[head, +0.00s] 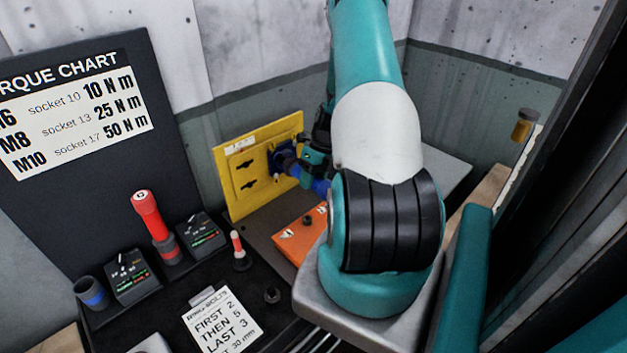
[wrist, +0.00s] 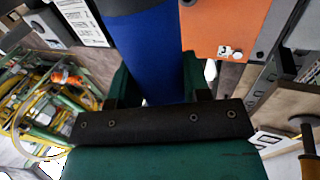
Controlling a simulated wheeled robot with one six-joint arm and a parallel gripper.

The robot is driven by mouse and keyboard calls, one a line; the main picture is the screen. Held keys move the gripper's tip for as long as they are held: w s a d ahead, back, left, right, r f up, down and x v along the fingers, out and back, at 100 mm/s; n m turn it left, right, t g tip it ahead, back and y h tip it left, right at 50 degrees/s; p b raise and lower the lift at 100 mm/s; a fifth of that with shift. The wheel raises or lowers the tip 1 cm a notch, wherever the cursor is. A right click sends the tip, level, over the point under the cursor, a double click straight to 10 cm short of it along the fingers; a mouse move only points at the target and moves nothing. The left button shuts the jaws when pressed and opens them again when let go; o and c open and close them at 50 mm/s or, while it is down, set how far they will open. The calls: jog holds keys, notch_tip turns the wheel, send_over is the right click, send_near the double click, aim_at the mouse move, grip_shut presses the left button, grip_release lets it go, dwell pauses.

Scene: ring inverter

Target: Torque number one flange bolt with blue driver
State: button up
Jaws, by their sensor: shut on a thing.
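The blue driver (wrist: 150,55) is a thick blue cylinder between the green fingers of my gripper (wrist: 152,88), which is shut on it in the wrist view. In the head view a short part of the blue driver (head: 320,186) shows beside my gripper (head: 312,168), close to the yellow panel (head: 238,190). A dark blue flange (head: 279,156) is mounted on that panel, partly behind my gripper. The flange bolts and their numbers are too small or hidden to tell apart. The driver's tip is hidden, so I cannot tell whether it touches a bolt.
A torque chart (head: 75,115) is on the dark board. An orange plate (head: 297,236) lies before the panel. A bolt-order sheet (head: 222,321) is at the front.

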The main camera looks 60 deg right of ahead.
aim_at(323, 180)
jog(key=shift+w+d+r, duration=0.1)
jog(key=shift+w+d, duration=0.2)
jog(key=shift+w, duration=0.6)
dwell(1.9)
jog(key=shift+s, duration=0.15)
jog(key=shift+s+a+p, duration=0.2)
jog(key=shift+s+a, duration=0.05)
jog(key=shift+s, duration=0.55)
jog(key=shift+s+a+p, duration=0.25)
jog(key=shift+s+a, duration=0.05)
jog(key=shift+s, duration=0.45)
jog(key=shift+s+a+p, duration=0.2)
jog(key=shift+s+a, duration=0.05)
jog(key=shift+s, duration=0.55)
